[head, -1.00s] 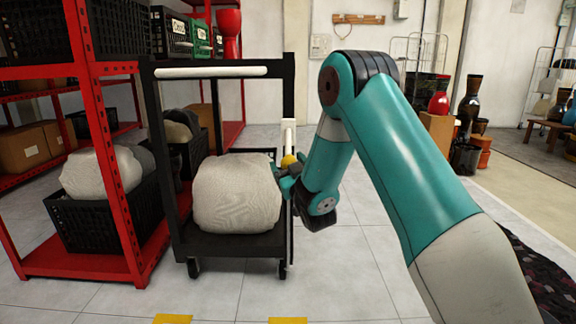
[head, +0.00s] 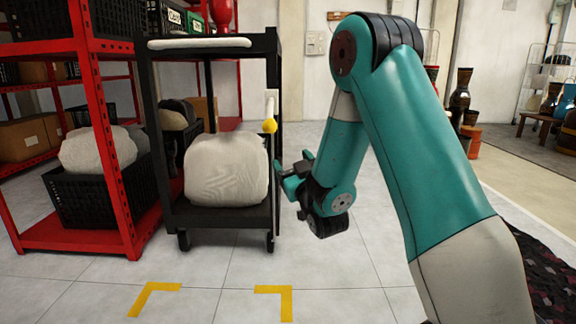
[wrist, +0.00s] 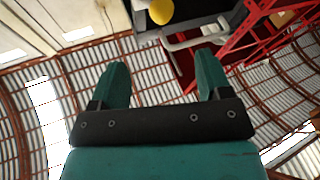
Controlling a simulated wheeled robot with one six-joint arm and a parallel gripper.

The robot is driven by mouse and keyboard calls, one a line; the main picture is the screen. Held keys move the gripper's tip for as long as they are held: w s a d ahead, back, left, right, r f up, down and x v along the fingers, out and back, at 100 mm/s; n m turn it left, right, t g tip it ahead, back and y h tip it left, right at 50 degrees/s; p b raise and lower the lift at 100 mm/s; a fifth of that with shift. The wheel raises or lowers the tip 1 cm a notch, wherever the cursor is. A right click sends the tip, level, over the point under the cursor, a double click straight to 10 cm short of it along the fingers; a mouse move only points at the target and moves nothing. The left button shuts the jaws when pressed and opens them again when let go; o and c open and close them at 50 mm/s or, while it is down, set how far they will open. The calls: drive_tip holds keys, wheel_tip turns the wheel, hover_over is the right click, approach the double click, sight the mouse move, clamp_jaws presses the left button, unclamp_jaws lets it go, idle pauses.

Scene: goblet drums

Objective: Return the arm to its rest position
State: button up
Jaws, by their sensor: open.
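My gripper (head: 288,177) is at the end of my teal arm, just right of the black cart in the head view. In the wrist view its two teal fingers (wrist: 160,90) stand apart with nothing between them.
The black cart (head: 160,110) carries a pale wrapped bundle (head: 227,170) on its lower shelf. A yellow ball (head: 269,126) tips a white bar on the cart's right side; it also shows in the wrist view (wrist: 160,11). A red rack (head: 103,150) stands left. Floor with yellow marks (head: 275,291) is clear in front.

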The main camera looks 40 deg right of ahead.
drive_tip(key=shift+s+a+f, duration=0.1)
drive_tip(key=shift+s+a, duration=0.1)
drive_tip(key=shift+s, duration=0.1)
idle(0.4)
drive_tip(key=s+a+r+g+y+p, duration=0.35)
drive_tip(key=a+g+p, duration=0.2)
drive_tip(key=a, duration=0.35)
drive_tip(key=s+a+r+g+y+p, duration=0.2)
drive_tip(key=a+r+g+y+p, duration=0.3)
drive_tip(key=a, duration=0.4)
drive_tip(key=s+a+r+n+g+p, duration=0.2)
drive_tip(key=s+a+r+g+p, duration=0.15)
drive_tip(key=s, duration=0.45)
drive_tip(key=s+a+r+n+g+p, duration=0.2)
drive_tip(key=s+a+r+g+p, duration=0.15)
drive_tip(key=s, duration=0.45)
drive_tip(key=s+a+r+n+g+p, duration=0.2)
drive_tip(key=s+n+g+p, duration=0.15)
drive_tip(key=s, duration=0.45)
wheel_tip(320, 180, up, 38)
drive_tip(key=p, duration=3.6)
drive_tip(key=shift+m+y, duration=0.35)
drive_tip(key=shift+m, duration=0.1)
drive_tip(key=shift+f, duration=0.1)
